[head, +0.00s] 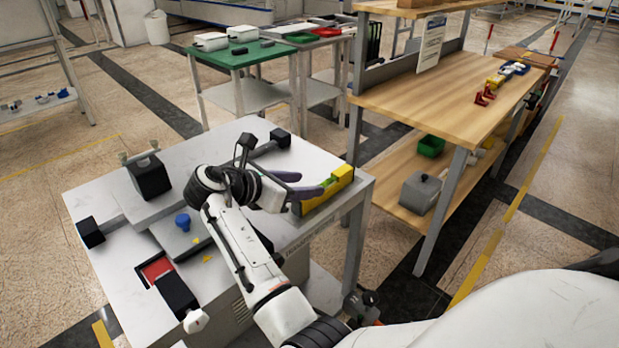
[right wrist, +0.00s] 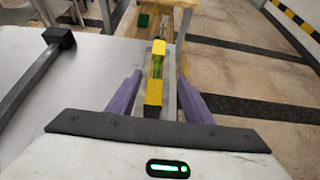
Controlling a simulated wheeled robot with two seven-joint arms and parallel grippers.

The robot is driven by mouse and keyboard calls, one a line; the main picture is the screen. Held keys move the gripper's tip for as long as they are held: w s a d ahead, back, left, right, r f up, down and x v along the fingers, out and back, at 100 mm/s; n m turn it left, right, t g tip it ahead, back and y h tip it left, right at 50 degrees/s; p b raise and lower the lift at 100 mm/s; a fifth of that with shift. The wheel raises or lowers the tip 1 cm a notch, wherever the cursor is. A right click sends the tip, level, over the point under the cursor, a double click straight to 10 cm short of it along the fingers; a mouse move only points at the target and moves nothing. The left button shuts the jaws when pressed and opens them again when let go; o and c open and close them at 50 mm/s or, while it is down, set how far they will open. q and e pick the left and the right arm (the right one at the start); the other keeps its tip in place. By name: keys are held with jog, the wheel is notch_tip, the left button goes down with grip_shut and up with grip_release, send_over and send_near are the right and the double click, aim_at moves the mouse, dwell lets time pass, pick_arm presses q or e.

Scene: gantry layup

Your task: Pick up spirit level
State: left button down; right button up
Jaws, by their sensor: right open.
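The spirit level (head: 341,181) is a yellow bar with a green vial, lying near the right edge of the white worktable (head: 225,150). My right gripper (head: 311,184) is at the level, its two purple fingers apart. In the right wrist view the level (right wrist: 154,95) lies lengthwise between the open fingers (right wrist: 159,82), with a visible gap on the left side. In the head view the fingers cover part of the level. My left gripper is not in view.
A black block with a clamp (head: 150,177), dark bars and a blue knob (head: 182,221) are on the worktable's left. A wooden shelf bench (head: 420,100) stands close to the right. A green-topped table (head: 240,53) stands behind.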

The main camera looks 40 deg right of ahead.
aim_at(325, 181)
jog(key=shift+w+a, duration=0.25)
jog(key=shift+w, duration=0.1)
jog(key=shift+w+d+f, duration=0.15)
jog(key=shift+w+d, duration=0.05)
jog(key=shift+d, duration=0.05)
jog(key=x, duration=0.8)
jog(key=shift+s+d+b, duration=0.25)
jog(key=shift+d+b, duration=0.05)
jog(key=shift+d, duration=0.15)
jog(key=shift+d+f, duration=0.15)
jog(key=shift+d, duration=0.05)
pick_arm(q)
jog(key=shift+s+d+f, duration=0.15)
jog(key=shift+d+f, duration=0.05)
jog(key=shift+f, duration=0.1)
pick_arm(e)
jog(key=shift+c, duration=0.3)
grip_shut()
